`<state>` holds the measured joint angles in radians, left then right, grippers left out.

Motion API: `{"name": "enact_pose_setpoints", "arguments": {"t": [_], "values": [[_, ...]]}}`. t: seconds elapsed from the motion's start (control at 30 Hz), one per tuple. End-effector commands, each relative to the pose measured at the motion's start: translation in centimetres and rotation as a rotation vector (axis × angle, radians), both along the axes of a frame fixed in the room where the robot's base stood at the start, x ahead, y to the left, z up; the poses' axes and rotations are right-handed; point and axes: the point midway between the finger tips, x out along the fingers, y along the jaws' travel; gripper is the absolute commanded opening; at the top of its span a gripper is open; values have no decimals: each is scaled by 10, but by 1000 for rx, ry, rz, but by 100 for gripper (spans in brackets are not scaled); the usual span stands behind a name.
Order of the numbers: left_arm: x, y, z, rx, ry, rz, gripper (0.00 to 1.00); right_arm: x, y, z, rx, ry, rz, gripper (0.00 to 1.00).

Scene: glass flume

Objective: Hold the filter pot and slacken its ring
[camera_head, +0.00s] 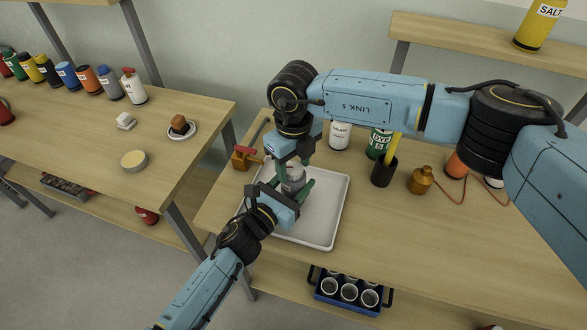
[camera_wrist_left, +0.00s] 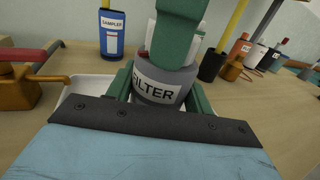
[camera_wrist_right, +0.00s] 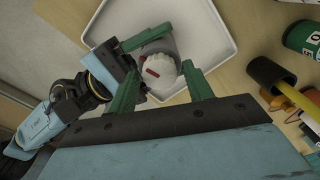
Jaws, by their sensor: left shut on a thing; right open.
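The filter pot (camera_head: 293,184) is a grey pot with a white label, standing upright at the white tray (camera_head: 322,231). The label shows in the left wrist view (camera_wrist_left: 156,88). My left gripper (camera_head: 293,194) is shut on the pot's body from the front. The pale ridged ring (camera_wrist_right: 158,71) with red marks is on the pot's top in the right wrist view. My right gripper (camera_wrist_right: 163,80) is open above the pot, pointing down, with its fingers apart on either side of the ring. In the head view, my right gripper hides part of the ring.
A brass valve with a red handle (camera_head: 243,158) stands left of the tray. The table's front right is clear.

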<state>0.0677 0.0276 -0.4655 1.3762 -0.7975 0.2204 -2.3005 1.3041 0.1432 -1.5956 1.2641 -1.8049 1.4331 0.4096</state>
Motion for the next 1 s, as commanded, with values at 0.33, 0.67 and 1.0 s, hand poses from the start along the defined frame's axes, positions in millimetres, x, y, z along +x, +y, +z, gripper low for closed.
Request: {"name": "enact_pose_setpoints", "arguments": {"t": [0.33, 0.67, 1.0], "values": [[0, 0, -1, 1, 1, 0, 25, 0, 0, 0, 0, 0, 6, 24], [0, 0, -1, 1, 1, 0, 25, 1, 0, 0, 0, -1, 215, 24], [0, 0, -1, 1, 1, 0, 25, 1, 0, 0, 0, -1, 215, 40]]}}
